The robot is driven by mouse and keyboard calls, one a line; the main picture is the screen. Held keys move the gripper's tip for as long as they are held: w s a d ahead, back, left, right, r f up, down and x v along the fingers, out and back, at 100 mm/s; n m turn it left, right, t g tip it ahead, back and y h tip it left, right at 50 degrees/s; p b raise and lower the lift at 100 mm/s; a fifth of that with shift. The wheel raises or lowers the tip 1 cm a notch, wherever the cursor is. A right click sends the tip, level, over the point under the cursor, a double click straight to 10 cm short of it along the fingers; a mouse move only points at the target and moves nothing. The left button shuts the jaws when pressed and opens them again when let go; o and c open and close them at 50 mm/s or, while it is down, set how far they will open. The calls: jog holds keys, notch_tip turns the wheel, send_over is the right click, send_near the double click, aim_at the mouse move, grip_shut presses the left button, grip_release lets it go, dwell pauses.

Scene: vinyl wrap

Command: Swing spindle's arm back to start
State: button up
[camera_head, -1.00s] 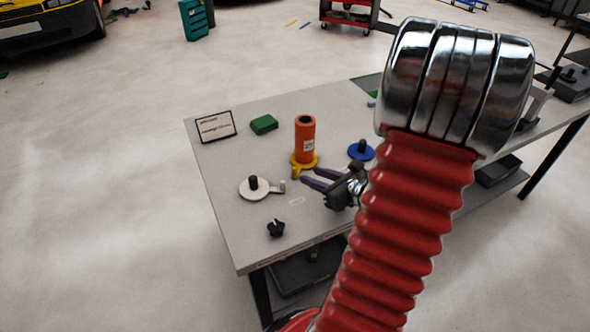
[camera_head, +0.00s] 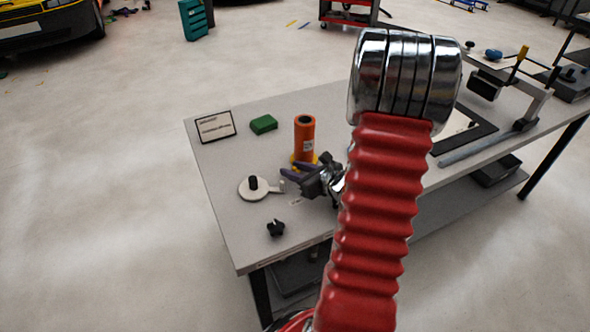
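A flat white disc (camera_head: 250,192) with a black post (camera_head: 253,183) lies on the left part of the table. A short pale arm (camera_head: 275,188) reaches from it to the right. An orange roll (camera_head: 305,136) stands upright behind it, on a yellow base (camera_head: 294,161) that my gripper partly hides. My gripper (camera_head: 287,170) has dark purple fingers that look spread, with nothing seen between them. Its fingertips are close to the tip of the pale arm, in front of the roll; I cannot tell whether they touch it.
A black knob (camera_head: 276,228) stands near the table's (camera_head: 228,222) front left edge. A green block (camera_head: 264,124) and a label stand (camera_head: 214,127) are at the back left. A black-framed panel (camera_head: 483,129) and clamp-like tool (camera_head: 530,106) are at right. My red arm covers the table's middle.

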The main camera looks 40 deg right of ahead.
jog(key=shift+c, duration=0.7)
grip_shut()
